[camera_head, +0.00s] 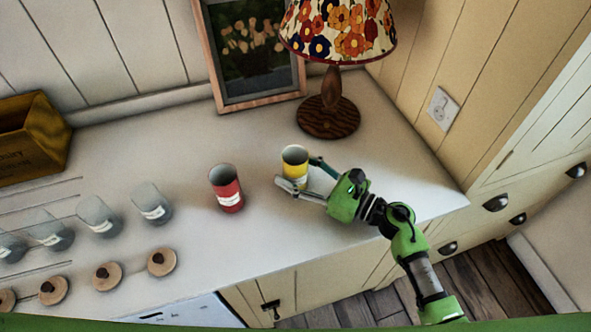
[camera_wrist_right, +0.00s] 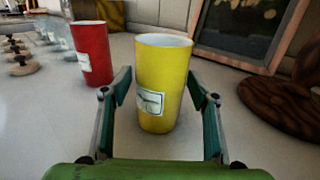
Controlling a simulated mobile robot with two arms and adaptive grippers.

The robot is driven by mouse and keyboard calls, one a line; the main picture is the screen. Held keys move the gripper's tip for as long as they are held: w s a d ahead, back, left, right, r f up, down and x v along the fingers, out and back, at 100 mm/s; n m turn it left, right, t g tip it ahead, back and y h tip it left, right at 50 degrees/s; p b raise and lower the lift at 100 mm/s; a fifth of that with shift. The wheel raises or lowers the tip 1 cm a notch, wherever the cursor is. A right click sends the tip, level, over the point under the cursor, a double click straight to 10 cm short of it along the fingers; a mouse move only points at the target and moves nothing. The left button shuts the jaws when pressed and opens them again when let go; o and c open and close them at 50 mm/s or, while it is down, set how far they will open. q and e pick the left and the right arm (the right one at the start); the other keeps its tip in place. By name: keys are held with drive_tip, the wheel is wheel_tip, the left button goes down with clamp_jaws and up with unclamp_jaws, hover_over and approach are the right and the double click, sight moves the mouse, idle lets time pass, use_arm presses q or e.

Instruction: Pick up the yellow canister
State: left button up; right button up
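The yellow canister (camera_head: 294,163) stands upright on the white counter, right of the red canister (camera_head: 226,187) in the head view. It has a white label and an open top. My right gripper (camera_head: 298,177) is at the canister, with a finger on each side of it. In the right wrist view the yellow canister (camera_wrist_right: 163,85) stands between the open fingers of my right gripper (camera_wrist_right: 160,95), with a visible gap on each side. The red canister (camera_wrist_right: 92,52) is to its left there. My left gripper is not in view.
A lamp (camera_head: 328,115) and a picture frame (camera_head: 215,75) stand behind the canister. Several glass jars (camera_head: 152,203) and wooden lids (camera_head: 161,261) are at the left, with a wooden box (camera_head: 32,138) behind. The counter right of the lamp is clear.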

drive_tip(key=c, duration=0.9)
drive_tip(key=shift+r, duration=0.15)
